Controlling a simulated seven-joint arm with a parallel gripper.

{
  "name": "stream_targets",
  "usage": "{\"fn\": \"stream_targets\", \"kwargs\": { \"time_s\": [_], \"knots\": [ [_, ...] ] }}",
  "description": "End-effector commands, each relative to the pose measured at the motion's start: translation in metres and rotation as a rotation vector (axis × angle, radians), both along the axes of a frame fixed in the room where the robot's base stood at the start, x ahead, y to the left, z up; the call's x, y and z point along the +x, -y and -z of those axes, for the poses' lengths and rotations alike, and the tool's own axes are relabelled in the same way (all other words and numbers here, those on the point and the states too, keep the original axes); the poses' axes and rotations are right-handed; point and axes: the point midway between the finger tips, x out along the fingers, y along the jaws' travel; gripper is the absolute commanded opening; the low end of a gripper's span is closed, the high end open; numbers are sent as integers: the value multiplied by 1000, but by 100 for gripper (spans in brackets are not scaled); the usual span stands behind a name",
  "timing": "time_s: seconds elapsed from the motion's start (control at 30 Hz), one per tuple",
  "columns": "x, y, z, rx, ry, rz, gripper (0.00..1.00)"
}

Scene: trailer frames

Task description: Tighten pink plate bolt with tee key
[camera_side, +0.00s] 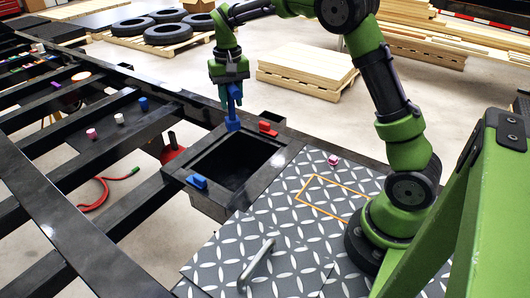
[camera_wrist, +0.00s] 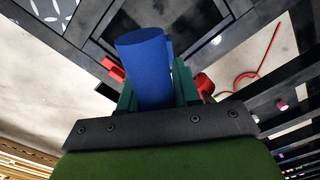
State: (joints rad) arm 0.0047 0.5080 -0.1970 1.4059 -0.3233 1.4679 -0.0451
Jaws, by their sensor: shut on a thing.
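My gripper (camera_side: 231,88) is shut on a blue tool, which looks like the tee key (camera_side: 233,118). It holds the key upright over the back rim of a dark open box. In the wrist view the key's thick blue end (camera_wrist: 145,65) stands out between my green fingers (camera_wrist: 155,92). I cannot tell whether its lower end touches the rim. A small pink bolt (camera_side: 333,160) stands on the patterned metal plate (camera_side: 290,215), to the right of the box and well apart from the key. The key's crossbar is mostly hidden by my fingers.
The open box (camera_side: 205,208) has a red block (camera_side: 267,129) and a blue block (camera_side: 197,182) on its rim. A grey bar handle (camera_side: 257,264) and an orange outline lie on the plate. Dark frame beams with several small coloured bolts fill the left.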

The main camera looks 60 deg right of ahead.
Motion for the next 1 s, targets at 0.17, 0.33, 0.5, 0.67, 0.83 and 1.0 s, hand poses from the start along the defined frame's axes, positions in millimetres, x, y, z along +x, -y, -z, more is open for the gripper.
{"fn": "stream_targets", "kwargs": {
  "time_s": [0.17, 0.33, 0.5, 0.67, 0.83, 1.0],
  "knots": [
    [-3, 5, -33, -1, 3, 0, 2],
    [-26, 31, -36, -5, 2, -44, 2],
    [-60, 63, -40, -8, -1, -102, 2],
    [-112, 97, -44, -10, -2, -185, 2],
    [-181, 124, -41, -9, -5, -303, 2],
    [-230, 133, -35, -6, -5, -398, 2]
  ]
}}
